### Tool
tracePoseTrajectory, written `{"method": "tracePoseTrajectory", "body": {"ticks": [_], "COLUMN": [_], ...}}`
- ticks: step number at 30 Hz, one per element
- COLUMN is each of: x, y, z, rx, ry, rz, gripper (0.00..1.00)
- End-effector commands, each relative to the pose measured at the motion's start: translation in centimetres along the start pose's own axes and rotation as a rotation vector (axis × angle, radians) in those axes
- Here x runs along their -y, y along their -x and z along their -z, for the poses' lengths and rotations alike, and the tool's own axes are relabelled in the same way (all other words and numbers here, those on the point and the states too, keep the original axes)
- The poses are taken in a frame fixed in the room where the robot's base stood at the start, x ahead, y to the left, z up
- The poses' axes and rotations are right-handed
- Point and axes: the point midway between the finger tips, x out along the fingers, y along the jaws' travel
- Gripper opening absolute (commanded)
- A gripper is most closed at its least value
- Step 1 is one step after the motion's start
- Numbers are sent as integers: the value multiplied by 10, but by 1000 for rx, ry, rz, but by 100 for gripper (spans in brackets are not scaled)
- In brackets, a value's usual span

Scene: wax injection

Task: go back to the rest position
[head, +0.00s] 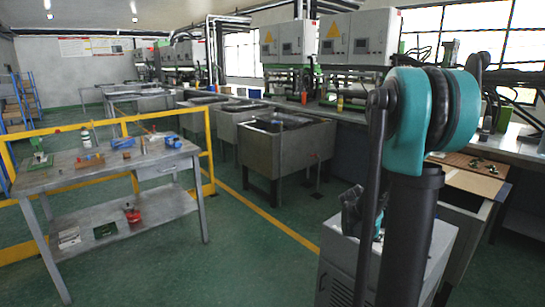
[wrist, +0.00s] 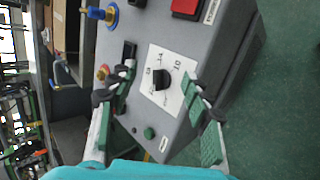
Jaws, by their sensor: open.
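My gripper (wrist: 158,76) is open in the wrist view, with its two green-padded fingers apart and nothing between them. Beyond the fingers is a grey control box (wrist: 222,62). A black dial (wrist: 161,79) on a white numbered label shows between the fingertips; I cannot tell the distance to it. In the head view my arm's teal joint and dark link stand at the right, in front of a grey cabinet (head: 340,262). My gripper cannot be made out clearly there.
A metal worktable (head: 110,168) with several small items stands at the left by a yellow rail (head: 210,150). Steel tubs (head: 300,150) and machines line the middle and back. Green floor is open between worktable and cabinet. A red button (wrist: 187,8) is on the box.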

Motion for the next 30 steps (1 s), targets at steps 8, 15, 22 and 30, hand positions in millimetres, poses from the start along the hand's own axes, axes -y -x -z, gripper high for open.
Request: {"method": "tracePoseTrajectory", "body": {"ticks": [8, 15, 22, 30], "x": [95, 182, 235, 246], "y": [75, 131, 162, 169], "z": [-15, -30, -39, -40], "rx": [-133, -188, -193, -191], "ry": [-340, -609, -765, -800], "rz": [235, 470, 628, 664], "gripper": [49, 49, 49, 49]}}
